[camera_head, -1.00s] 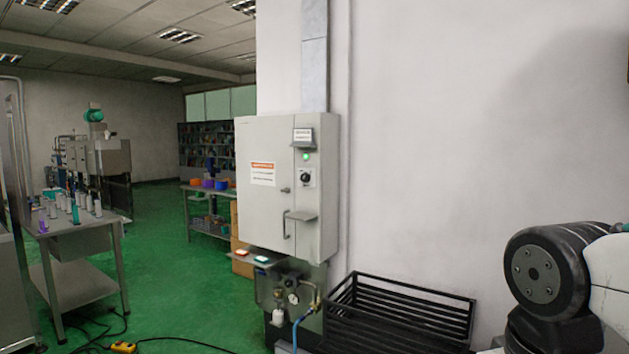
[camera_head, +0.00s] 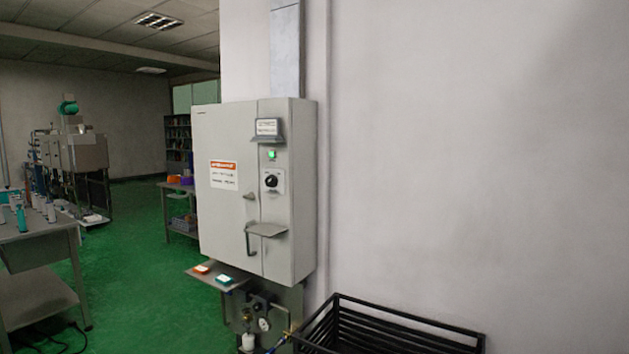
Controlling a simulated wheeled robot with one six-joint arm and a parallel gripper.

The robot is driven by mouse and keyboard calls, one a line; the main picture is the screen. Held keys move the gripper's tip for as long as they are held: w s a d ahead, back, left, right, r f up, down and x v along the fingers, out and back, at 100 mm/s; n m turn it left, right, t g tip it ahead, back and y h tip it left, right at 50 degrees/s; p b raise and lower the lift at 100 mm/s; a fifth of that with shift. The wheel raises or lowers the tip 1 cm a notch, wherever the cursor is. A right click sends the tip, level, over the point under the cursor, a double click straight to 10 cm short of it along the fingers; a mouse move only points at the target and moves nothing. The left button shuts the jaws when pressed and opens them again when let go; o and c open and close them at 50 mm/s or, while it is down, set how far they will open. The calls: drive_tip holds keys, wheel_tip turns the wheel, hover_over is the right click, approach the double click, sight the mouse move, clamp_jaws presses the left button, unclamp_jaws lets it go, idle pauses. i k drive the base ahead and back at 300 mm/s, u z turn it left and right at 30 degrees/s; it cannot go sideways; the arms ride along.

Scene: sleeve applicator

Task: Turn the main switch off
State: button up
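A light grey cabinet (camera_head: 232,222) hangs on the wall left of centre. A black rotary switch (camera_head: 271,181) on a pale plate sits on its narrow right-hand front panel. The knob's exact angle is too small to tell. A green lamp (camera_head: 271,155) above the switch is lit. A small hooded label or display (camera_head: 267,128) is above the lamp, and a small grey shelf (camera_head: 267,230) juts out below the switch. My gripper is not in view, and no part of my arm shows now.
A black slatted crate (camera_head: 395,335) stands below and right of the cabinet. A small ledge (camera_head: 222,278) with an orange and a teal item, and pipe fittings (camera_head: 258,315), sit under the cabinet. A workbench (camera_head: 40,245) is at the left. Green floor (camera_head: 135,265) is open between.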

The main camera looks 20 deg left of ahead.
sight(271, 180)
drive_tip(key=i, duration=0.6)
drive_tip(key=u, duration=0.85)
drive_tip(key=i, duration=0.45)
drive_tip(key=u, duration=0.45)
